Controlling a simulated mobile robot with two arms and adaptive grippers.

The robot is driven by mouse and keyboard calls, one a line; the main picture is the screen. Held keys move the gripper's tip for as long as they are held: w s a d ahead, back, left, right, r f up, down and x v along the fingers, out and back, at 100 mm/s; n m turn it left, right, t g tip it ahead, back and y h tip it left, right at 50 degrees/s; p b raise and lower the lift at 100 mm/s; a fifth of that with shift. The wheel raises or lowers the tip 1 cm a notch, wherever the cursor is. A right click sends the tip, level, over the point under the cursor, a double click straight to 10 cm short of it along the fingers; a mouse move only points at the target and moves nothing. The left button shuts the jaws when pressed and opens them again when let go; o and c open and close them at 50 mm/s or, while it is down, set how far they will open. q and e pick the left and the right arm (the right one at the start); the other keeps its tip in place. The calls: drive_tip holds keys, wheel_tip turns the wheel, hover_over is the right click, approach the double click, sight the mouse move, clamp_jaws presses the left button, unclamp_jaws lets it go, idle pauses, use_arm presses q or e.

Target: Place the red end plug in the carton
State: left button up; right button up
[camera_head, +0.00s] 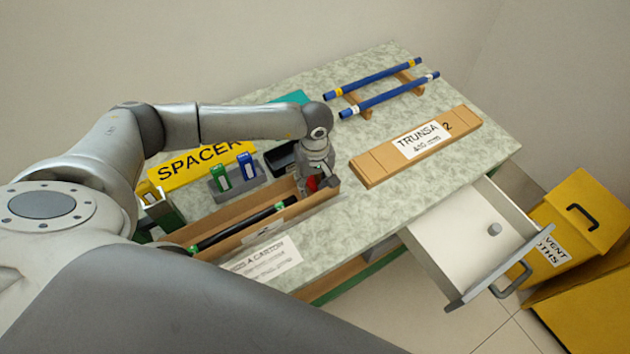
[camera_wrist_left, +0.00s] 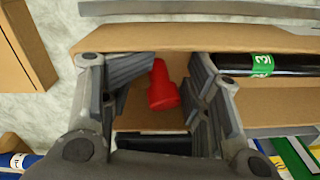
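The red end plug (camera_wrist_left: 162,88) is in the right end of the open brown carton (camera_head: 240,228), at the floor between the walls. Only a bit of the plug (camera_head: 312,184) shows in the head view. My left gripper (camera_head: 318,188) is lowered into that end of the carton. In the left wrist view its two fingers (camera_wrist_left: 172,95) stand apart on either side of the plug, with a gap at the right finger. A black rod (camera_head: 240,226) with green bands lies along the carton, beside the plug. My right gripper is not in view.
A closed carton (camera_head: 376,168) lies to the right. Blue rods (camera_head: 389,95) rest on wooden supports behind it. A black tray (camera_head: 283,158) and a grey holder (camera_head: 218,191) stand behind the open carton. An open drawer (camera_head: 458,240) juts out at the front right.

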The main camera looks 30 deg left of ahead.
sight(316, 188)
use_arm(q)
drive_tip(key=shift+w+d, duration=0.25)
drive_tip(key=shift+r, duration=0.1)
drive_tip(key=shift+a+r, duration=0.1)
drive_tip(key=shift+r, duration=0.25)
wheel_tip(316, 188, up, 11)
drive_tip(key=b, duration=0.3)
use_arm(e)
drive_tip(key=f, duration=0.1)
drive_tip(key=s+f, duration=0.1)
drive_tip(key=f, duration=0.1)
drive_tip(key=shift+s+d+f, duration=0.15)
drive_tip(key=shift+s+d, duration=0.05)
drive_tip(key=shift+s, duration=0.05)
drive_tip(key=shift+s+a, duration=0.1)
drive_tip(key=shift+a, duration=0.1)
